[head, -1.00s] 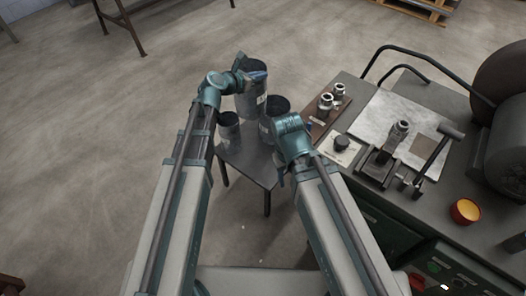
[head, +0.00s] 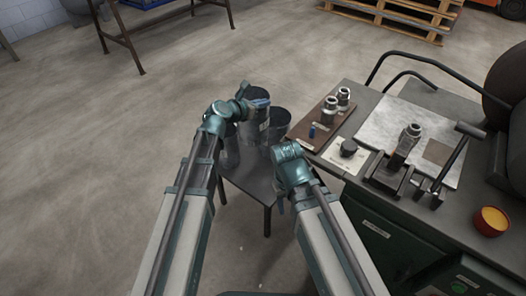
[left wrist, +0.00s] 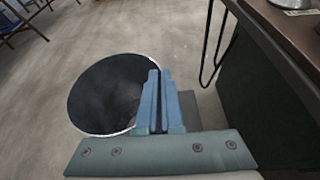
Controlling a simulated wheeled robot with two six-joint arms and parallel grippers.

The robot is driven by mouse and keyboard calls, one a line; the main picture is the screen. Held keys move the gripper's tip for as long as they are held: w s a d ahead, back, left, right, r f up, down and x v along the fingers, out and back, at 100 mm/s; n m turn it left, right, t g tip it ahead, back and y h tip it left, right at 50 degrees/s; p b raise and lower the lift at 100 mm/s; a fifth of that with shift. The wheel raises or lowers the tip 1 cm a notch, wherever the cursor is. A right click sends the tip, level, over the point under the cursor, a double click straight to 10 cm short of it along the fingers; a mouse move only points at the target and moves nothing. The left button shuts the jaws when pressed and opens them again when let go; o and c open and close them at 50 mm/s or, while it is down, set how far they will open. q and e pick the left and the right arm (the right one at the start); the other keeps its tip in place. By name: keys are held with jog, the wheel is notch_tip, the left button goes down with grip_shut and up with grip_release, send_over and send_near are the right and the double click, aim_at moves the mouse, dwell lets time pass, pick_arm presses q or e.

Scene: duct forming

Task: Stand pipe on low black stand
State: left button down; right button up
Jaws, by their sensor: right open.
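My left gripper (head: 246,96) is shut on the rim of a dark grey pipe (head: 256,122) with a pale label. In the left wrist view the blue fingers (left wrist: 158,102) are close together at the near rim of the round, dark-mouthed pipe (left wrist: 105,95). The pipe is upright over or on the far part of the low black stand (head: 247,182); its lower end is partly hidden, so I cannot tell whether it touches. My right gripper (head: 281,204) is open and empty, pointing down beside the stand's right side, mostly hidden by its wrist.
A workbench (head: 366,195) with metal fittings (head: 329,110), a black knob (head: 348,148) and an orange-filled bowl (head: 491,221) lies at right. The floor at left is clear.

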aim_at(262, 143)
pick_arm(q)
notch_tip(262, 143, down, 20)
jog(key=b, duration=1.8)
jog(key=shift+r, duration=0.15)
jog(key=c, duration=1.1)
grip_release()
jog(key=shift+r, duration=0.2)
jog(key=p+v, duration=0.4)
jog(key=v, duration=0.8)
jog(key=shift+f, duration=0.1)
